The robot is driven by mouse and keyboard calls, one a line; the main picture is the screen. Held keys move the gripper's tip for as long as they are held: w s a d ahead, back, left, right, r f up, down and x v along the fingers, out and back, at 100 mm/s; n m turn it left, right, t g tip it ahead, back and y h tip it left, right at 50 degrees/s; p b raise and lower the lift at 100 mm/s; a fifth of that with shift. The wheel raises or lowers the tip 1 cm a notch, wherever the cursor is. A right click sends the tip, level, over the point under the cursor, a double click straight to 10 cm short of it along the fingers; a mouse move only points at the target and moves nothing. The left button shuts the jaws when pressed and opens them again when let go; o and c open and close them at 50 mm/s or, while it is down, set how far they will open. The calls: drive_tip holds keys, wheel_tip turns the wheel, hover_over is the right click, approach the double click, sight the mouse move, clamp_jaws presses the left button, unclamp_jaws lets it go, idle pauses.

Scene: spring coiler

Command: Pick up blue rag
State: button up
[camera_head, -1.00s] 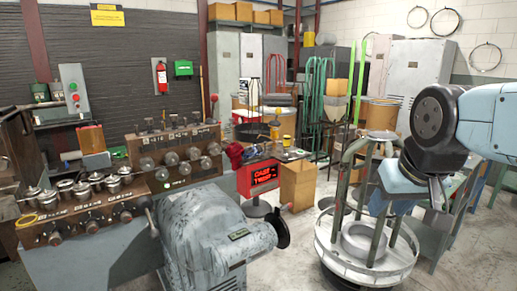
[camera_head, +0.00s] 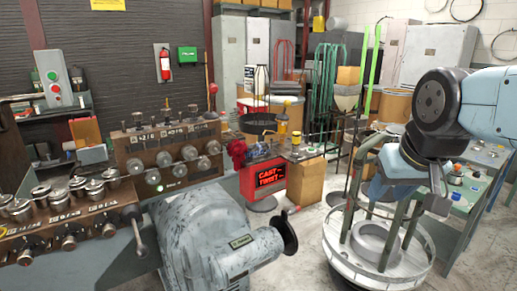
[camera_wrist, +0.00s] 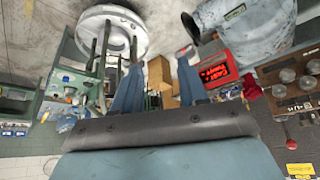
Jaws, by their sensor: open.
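I cannot clearly make out a blue rag. A small blue patch (camera_wrist: 66,125) lies among clutter on the green bench (camera_wrist: 52,108) in the wrist view, too small to identify. The same bench shows at the right edge in the head view (camera_head: 487,171). My gripper (camera_wrist: 160,62) has its two blue fingers apart with nothing between them. In the head view my gripper hangs in front of the round white stand and to the left of the bench, partly hidden by my arm.
A round white stand with upright posts (camera_head: 345,262) stands below my gripper. A grey machine (camera_head: 205,232) and a knobbed control panel (camera_head: 172,150) fill the left. A red cloth (camera_head: 237,150) and a lit red sign (camera_head: 268,177) are near the middle. Some floor is bare.

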sight(259, 146)
drive_tip(key=shift+o, duration=0.2)
drive_tip(key=shift+a, duration=0.15)
